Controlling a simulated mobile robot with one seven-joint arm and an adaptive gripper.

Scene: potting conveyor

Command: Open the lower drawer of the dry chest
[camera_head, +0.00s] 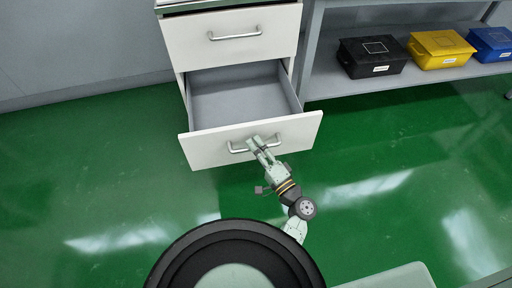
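The dry chest (178,50) is a white cabinet at the top middle of the head view. Its upper drawer (200,58) is shut and has a metal bar handle (235,36). Its lower drawer (215,152) is pulled well out, and its grey inside looks empty. The lower drawer's bar handle (236,149) is on the front panel. My gripper (258,143) is at the right part of this handle, with its fingers overlapping the bar. Whether the fingers are closed on the bar is too small to tell.
A grey shelf (330,88) to the right of the chest holds a black bin (370,58), a yellow bin (440,50) and a blue bin (492,44). The green floor (90,160) is clear to the left and right of the open drawer.

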